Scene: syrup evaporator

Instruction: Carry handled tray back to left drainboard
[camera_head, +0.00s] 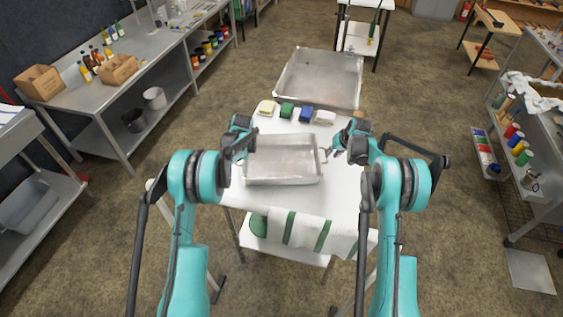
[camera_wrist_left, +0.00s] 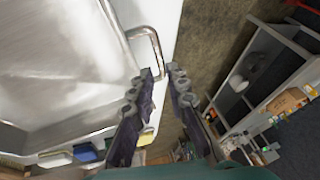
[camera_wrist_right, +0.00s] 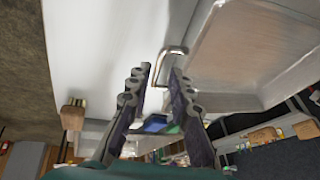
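The handled tray (camera_head: 285,181), a shallow empty metal pan, lies on a white worktop (camera_head: 342,195) in front of me. My left gripper (camera_head: 241,156) is at its left end; in the left wrist view the fingers (camera_wrist_left: 162,74) are open, with the tray's bent-wire handle (camera_wrist_left: 153,38) just beyond the tips. My right gripper (camera_head: 329,154) is at its right end; in the right wrist view the fingers (camera_wrist_right: 156,72) are open and the other handle (camera_wrist_right: 175,51) shows at the tips. I cannot tell whether either handle is between the fingers. I cannot identify a left drainboard.
A larger metal pan (camera_head: 320,70) stands behind the worktop. Yellow (camera_head: 266,107), green (camera_head: 287,110), blue (camera_head: 306,114) and whitish (camera_head: 325,117) blocks line the worktop's back edge. A green-striped cloth (camera_head: 303,231) hangs at the front. A metal bench (camera_head: 150,70) stands at left.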

